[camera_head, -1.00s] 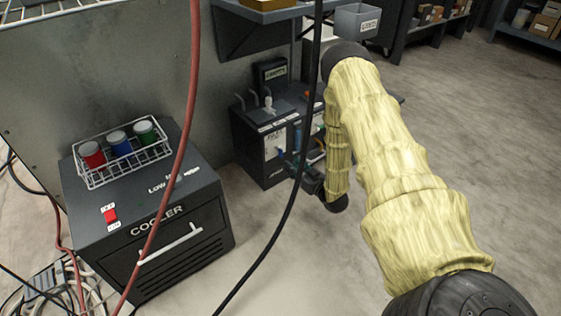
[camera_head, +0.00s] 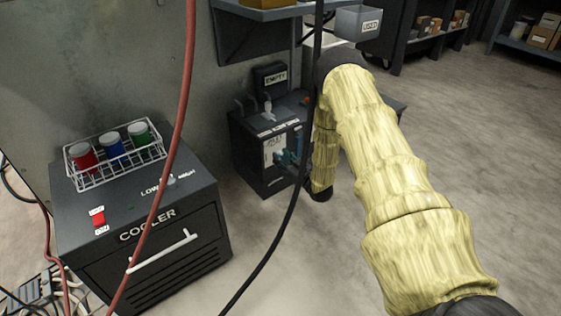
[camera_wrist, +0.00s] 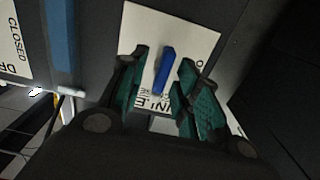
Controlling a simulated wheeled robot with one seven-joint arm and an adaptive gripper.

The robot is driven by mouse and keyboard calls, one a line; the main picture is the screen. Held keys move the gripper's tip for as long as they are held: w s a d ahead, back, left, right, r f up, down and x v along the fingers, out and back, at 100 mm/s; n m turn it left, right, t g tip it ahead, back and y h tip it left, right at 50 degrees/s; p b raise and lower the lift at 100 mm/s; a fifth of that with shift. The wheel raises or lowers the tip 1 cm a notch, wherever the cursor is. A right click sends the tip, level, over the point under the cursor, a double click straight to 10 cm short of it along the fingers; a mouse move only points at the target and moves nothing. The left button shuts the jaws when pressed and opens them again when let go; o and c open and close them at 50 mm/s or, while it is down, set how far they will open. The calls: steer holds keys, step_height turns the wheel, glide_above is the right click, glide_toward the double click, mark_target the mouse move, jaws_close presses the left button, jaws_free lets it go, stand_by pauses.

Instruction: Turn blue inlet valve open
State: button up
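The blue inlet valve handle (camera_wrist: 164,70) is a short blue bar on a white label plate (camera_wrist: 190,28) in the wrist view. The plate's lettering is partly covered by my fingers. My gripper (camera_wrist: 160,88) has teal finger pads and is open. The handle shows between the fingers, with a gap on each side; I cannot tell how deep it sits between them. In the head view my gripper (camera_head: 287,160) is at the front of the dark box (camera_head: 245,150), beside its white label (camera_head: 273,148). The handle cannot be made out there.
A longer blue bar (camera_wrist: 60,32) and a plate reading CLOSED (camera_wrist: 14,45) lie left of my gripper in the wrist view. In the head view, a black hose (camera_head: 290,205) hangs in front of the box. A cooler (camera_head: 140,215) stands left. The floor at right is clear.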

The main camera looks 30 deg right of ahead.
steer(key=shift+w, duration=0.6)
jaws_close()
